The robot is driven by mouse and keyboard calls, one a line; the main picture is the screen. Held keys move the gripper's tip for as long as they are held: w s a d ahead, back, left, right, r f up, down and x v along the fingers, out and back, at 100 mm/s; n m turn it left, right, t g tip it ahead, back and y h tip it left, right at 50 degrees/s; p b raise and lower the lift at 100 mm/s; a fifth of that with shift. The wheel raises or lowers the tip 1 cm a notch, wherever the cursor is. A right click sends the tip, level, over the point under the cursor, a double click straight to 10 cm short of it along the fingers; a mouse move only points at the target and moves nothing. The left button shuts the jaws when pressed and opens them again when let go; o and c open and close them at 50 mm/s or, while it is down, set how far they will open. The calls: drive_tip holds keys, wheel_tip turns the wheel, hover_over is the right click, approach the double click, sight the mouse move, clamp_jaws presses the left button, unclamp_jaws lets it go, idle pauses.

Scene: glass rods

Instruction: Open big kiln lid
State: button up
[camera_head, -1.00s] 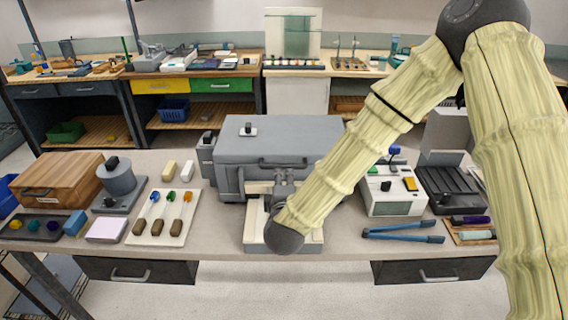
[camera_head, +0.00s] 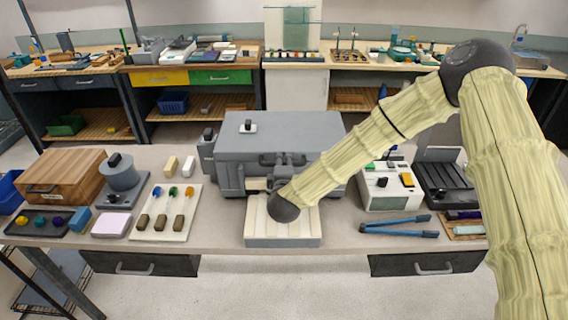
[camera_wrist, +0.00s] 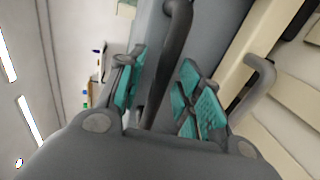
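The big kiln (camera_head: 230,175) is a grey box in the middle of the workbench. Its grey lid (camera_head: 300,130) is down, with a dark bar handle on its front. In the head view my gripper (camera_head: 284,160) is at the kiln's front, level with this handle, partly hidden by my wrist. In the wrist view my gripper (camera_wrist: 162,95) is open, its teal-padded fingers on either side of the dark lid handle (camera_wrist: 178,30). Gaps show between the pads and the bar, so it does not look gripped. Another grey handle (camera_wrist: 262,75) lies to the right, beside a cream part.
A cream slab (camera_head: 300,225) lies in front of the kiln, below my wrist. A white device (camera_head: 390,200) and blue tongs (camera_head: 400,225) are right, near my arm.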

clamp_jaws()
drive_tip(key=shift+r, duration=0.1)
idle(0.3)
